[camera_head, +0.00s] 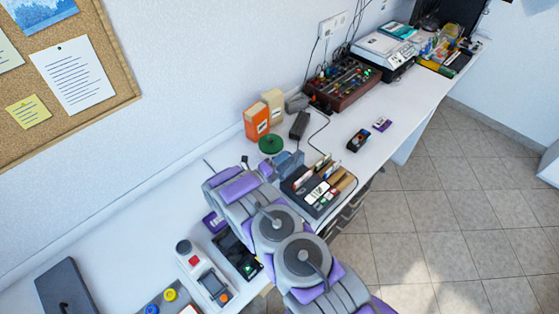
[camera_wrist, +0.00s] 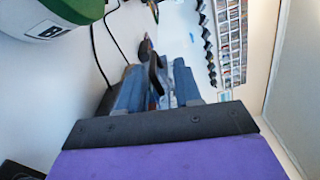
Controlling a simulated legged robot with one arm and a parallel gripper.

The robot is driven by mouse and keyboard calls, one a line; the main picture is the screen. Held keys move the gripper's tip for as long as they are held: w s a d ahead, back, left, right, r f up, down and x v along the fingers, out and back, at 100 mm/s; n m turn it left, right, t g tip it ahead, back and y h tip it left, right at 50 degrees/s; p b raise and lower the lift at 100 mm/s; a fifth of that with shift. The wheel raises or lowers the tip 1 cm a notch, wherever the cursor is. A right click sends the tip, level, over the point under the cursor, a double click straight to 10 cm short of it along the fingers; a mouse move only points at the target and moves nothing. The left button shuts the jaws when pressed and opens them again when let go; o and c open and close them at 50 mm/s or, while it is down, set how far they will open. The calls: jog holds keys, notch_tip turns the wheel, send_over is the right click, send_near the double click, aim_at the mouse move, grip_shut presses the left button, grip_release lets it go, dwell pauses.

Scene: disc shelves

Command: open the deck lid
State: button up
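I cannot make out for certain which device is the deck or where its lid is. My gripper (camera_head: 287,163) is over the desk, beside a card organizer and close to a green-topped object (camera_head: 271,144). In the wrist view my gripper (camera_wrist: 162,72) has two blue-grey fingers apart, with a gap between them. A dark object (camera_wrist: 154,62) shows in line with the gap; I cannot tell if it is touched. A dark flat case (camera_head: 66,287) lies at the lower left of the desk. A dark box with knobs and lights (camera_head: 343,87) stands farther back.
The card organizer (camera_head: 318,188) sits right of my gripper. Orange (camera_head: 257,121) and beige boxes stand by the wall. A black block (camera_head: 299,125) with a cable lies near. A red-button device (camera_head: 203,272) is at the front.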

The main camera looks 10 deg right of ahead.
jog(key=p+v, duration=0.2)
jog(key=v, duration=1.5)
jog(key=shift+a, duration=0.25)
jog(key=shift+r, duration=0.1)
